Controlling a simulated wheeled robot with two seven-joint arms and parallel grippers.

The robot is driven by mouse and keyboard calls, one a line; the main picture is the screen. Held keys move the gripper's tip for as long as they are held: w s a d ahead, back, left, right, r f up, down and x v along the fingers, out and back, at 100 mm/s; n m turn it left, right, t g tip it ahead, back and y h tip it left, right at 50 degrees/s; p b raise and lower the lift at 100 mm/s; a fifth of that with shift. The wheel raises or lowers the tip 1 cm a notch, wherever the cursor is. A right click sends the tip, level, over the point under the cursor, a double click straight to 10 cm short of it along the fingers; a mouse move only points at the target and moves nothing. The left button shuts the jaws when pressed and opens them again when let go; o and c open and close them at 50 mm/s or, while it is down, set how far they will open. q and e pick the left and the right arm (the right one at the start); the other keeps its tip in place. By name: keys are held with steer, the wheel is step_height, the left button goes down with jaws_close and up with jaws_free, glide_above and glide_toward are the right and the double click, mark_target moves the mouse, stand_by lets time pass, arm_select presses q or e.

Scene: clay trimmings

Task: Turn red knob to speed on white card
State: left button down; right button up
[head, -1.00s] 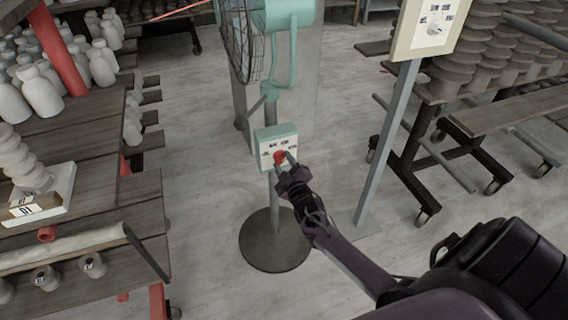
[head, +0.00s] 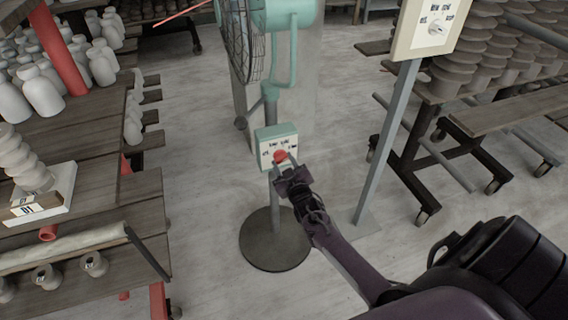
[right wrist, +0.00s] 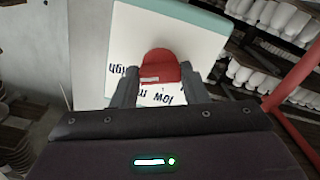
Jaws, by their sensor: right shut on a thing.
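A red knob (head: 280,156) sits on the pale face of a teal-edged control box (head: 290,131) on the fan's pole. My right gripper (head: 283,165) is shut on the knob, with one finger on each side of it. The right wrist view shows the knob (right wrist: 160,64) between the fingers (right wrist: 159,88), with a pale mark on its near edge. Printed words, partly hidden, show around it, "low" and "high" among them. A small white card (head: 27,209) with dark marks shows on the white block at the left; its writing is too small to read. My left gripper is out of view.
The fan (head: 243,40) stands above the box on a round dark base (head: 262,250). A wooden table (head: 75,130) with pale bottles is at the left. Open floor lies between.

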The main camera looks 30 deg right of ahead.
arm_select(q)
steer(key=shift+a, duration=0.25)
arm_select(e)
steer(key=shift+f, duration=0.1)
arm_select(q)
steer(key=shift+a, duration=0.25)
arm_select(e)
steer(key=o, duration=1)
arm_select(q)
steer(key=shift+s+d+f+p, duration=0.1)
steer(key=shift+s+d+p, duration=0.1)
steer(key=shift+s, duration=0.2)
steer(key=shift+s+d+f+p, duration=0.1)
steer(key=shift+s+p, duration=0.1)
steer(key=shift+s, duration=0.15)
arm_select(e)
steer(key=v, duration=0.8)
steer(key=shift+d, duration=0.1)
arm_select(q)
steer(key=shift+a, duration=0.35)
arm_select(e)
steer(key=shift+w, duration=0.1)
